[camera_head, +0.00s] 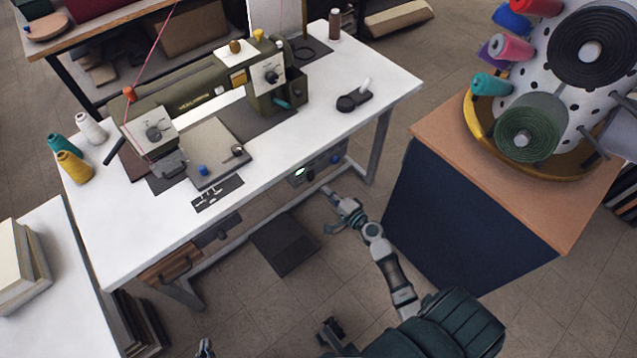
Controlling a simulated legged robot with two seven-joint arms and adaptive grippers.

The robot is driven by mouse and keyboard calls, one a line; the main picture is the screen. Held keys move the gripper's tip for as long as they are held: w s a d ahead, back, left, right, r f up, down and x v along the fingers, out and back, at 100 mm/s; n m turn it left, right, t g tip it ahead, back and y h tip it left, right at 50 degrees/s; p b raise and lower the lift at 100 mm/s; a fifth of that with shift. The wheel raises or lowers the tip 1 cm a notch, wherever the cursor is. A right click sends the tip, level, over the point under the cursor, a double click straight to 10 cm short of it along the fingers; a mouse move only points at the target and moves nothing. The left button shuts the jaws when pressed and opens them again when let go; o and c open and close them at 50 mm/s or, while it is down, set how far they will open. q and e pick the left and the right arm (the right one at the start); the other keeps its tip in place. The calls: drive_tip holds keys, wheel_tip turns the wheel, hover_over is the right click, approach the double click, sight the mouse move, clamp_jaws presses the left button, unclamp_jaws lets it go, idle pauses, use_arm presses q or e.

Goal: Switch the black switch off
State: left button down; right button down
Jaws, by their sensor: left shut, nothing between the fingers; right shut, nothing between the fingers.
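A grey control box (318,168) hangs under the front edge of the white sewing table, with a lit green light (299,171) on its face. A small dark knob-like part, possibly the black switch (311,174), sits just right of the light; its position is too small to tell. My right gripper (329,191) is shut and empty, just below and in front of the box, apart from it as far as I can see. My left gripper (205,348) is shut, only partly in view at the bottom edge.
An olive sewing machine (200,103) stands on the white table (342,130). A black piece with a white part (352,101) lies at its right. A dark pedal (285,245) is on the floor. A navy cabinet (450,215) with thread spools stands at the right.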

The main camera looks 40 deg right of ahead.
sight(312, 179)
drive_tip(key=w, duration=0.4)
drive_tip(key=shift+a+f, duration=0.25)
drive_tip(key=shift+a, duration=0.05)
drive_tip(key=shift+w+a, duration=0.4)
drive_tip(key=shift+w, duration=0.15)
use_arm(q)
drive_tip(key=shift+w+a, duration=0.25)
drive_tip(key=shift+a, duration=0.15)
use_arm(e)
drive_tip(key=shift+r, duration=0.1)
use_arm(q)
drive_tip(key=shift+d, duration=0.1)
use_arm(e)
drive_tip(key=shift+d, duration=0.15)
drive_tip(key=shift+d, duration=0.1)
drive_tip(key=shift+d+f, duration=0.1)
drive_tip(key=shift+f, duration=0.1)
drive_tip(key=shift+w+d+f+b, duration=0.1)
drive_tip(key=shift+w+f+b, duration=0.1)
drive_tip(key=shift+b, duration=0.3)
drive_tip(key=shift+r, duration=0.15)
use_arm(q)
drive_tip(key=shift+w+d+r+t+h, duration=0.35)
drive_tip(key=shift+w+r+t, duration=0.2)
drive_tip(key=shift+t, duration=0.15)
use_arm(e)
drive_tip(key=shift+a, duration=0.25)
